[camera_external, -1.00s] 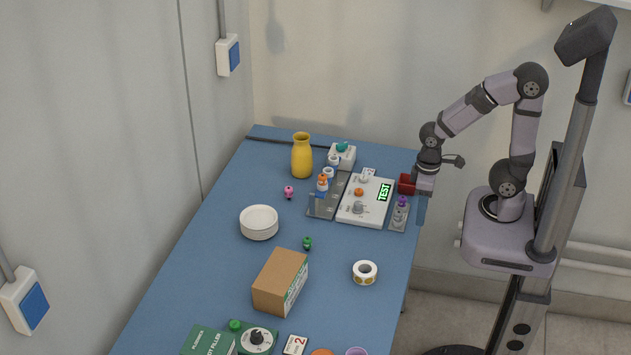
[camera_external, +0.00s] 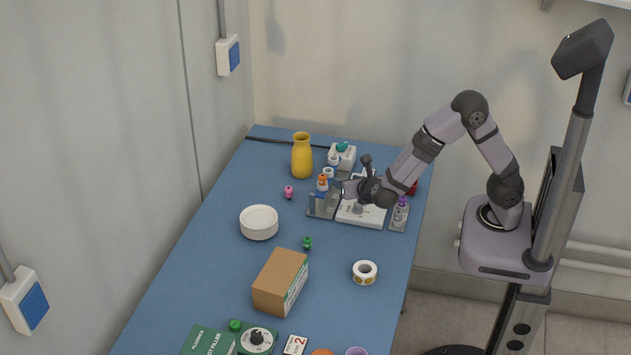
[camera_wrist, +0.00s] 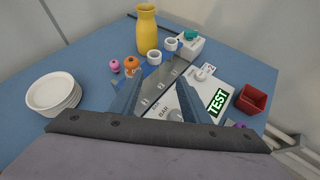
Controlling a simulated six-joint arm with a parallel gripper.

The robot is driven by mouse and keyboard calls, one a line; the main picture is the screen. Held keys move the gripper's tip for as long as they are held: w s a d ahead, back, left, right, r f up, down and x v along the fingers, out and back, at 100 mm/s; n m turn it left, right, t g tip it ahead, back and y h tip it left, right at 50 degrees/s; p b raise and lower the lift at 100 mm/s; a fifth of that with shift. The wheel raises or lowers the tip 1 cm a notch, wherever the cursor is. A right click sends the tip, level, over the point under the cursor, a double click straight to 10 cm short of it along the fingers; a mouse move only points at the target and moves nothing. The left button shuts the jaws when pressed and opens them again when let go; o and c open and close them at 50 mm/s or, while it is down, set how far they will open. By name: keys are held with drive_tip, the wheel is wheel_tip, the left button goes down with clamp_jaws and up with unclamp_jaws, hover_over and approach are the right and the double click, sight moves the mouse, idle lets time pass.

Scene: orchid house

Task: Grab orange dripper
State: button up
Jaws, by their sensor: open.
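The orange dripper (camera_external: 322,183) stands upright at the grey rack beside the white TEST board, and its orange top also shows in the wrist view (camera_wrist: 130,63). My gripper (camera_wrist: 158,92) is open and empty. Its left blue finger points toward the dripper and covers the view just below it. In the external view my wrist hangs over the board, with the gripper end turned left toward the rack. The dripper is apart from the fingers as far as I can tell, and its lower part is partly hidden in the wrist view.
White cups (camera_wrist: 153,57) and a yellow vase (camera_external: 302,158) stand close behind the dripper. A pink dripper (camera_external: 289,192) is to its left. The TEST board (camera_wrist: 205,110) and a red box (camera_wrist: 252,98) are to the right. Open table lies toward the white bowls (camera_external: 259,222).

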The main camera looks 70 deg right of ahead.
sight(325, 177)
drive_tip(key=shift+w+d+f+n+t+p, duration=0.2)
drive_tip(key=shift+w+n+t+p, duration=0.2)
drive_tip(key=shift+w, duration=0.8)
drive_tip(key=shift+w+d+f+n+t+p, duration=0.25)
drive_tip(key=shift+w+n, duration=0.3)
drive_tip(key=shift+w, duration=0.7)
drive_tip(key=shift+w+d+f+n+t+p, duration=0.15)
drive_tip(key=shift+w+n+t+p, duration=0.25)
drive_tip(key=shift+w, duration=0.8)
drive_tip(key=shift+w+d+f, duration=0.15)
drive_tip(key=shift+w+d, duration=0.2)
drive_tip(key=shift+w, duration=0.05)
drive_tip(key=shift+c, duration=0.3)
clamp_jaws()
